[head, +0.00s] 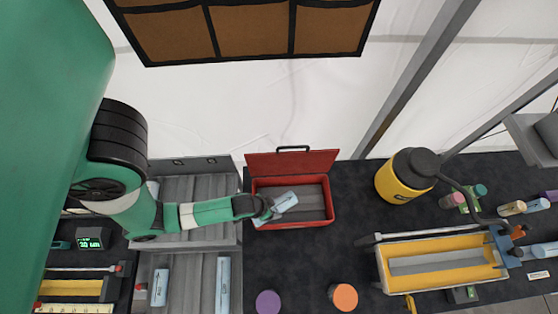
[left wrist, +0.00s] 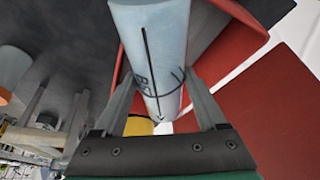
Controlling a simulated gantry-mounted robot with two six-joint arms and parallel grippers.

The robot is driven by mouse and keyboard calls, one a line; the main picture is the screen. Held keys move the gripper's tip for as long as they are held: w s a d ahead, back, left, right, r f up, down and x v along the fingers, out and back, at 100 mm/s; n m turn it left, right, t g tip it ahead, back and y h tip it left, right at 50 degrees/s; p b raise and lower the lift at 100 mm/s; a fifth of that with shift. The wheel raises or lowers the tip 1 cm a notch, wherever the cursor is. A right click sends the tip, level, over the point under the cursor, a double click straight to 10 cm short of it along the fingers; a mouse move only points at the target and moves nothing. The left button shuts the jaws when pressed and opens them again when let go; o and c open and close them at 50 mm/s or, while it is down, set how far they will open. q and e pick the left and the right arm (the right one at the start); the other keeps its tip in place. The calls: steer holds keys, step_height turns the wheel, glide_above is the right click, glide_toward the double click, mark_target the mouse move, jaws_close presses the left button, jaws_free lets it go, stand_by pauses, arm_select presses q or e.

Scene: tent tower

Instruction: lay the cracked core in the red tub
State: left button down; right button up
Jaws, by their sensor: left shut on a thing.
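My left gripper (head: 266,209) is shut on a pale blue cylindrical core (head: 286,201), over the left part of the red tub (head: 329,203). In the left wrist view the core (left wrist: 150,45) sits between the two fingers (left wrist: 160,103). A dark straight line like a crack runs along it, beside dark lettering and a curved mark. The tub's red lid (head: 318,160) stands open at the back. The tub's grey-lined floor shows bare right of the core. I cannot tell whether the core touches the tub. My right gripper is not in view.
Left of the tub, a grey compartment tray (head: 190,262) holds other pale blue cores (head: 222,285). A purple cylinder (head: 268,302) and an orange one (head: 343,297) stand in front. A yellow jug (head: 402,178) and yellow trough (head: 440,275) stand to the right.

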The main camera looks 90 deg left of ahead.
mark_target(289, 197)
arm_select(q)
steer(key=w+a+m, duration=0.1)
steer(key=w+m, duration=0.1)
steer(key=w+a+m+y, duration=0.1)
steer(key=w+a+m, duration=0.1)
steer(key=w, duration=0.1)
steer(key=w+a+f+m, duration=0.1)
steer(key=w+m, duration=0.1)
steer(key=shift+w+a+m+t+y, duration=0.15)
steer(key=shift+w+m+t+y, duration=0.1)
steer(key=shift+m+t+y, duration=0.05)
steer(key=shift+f, duration=0.15)
step_height(289, 197, down, 8)
steer(key=b, duration=0.7)
steer(key=shift+f, duration=0.15)
jaws_free()
steer(key=shift+s+f, duration=0.1)
steer(key=shift+s, duration=0.05)
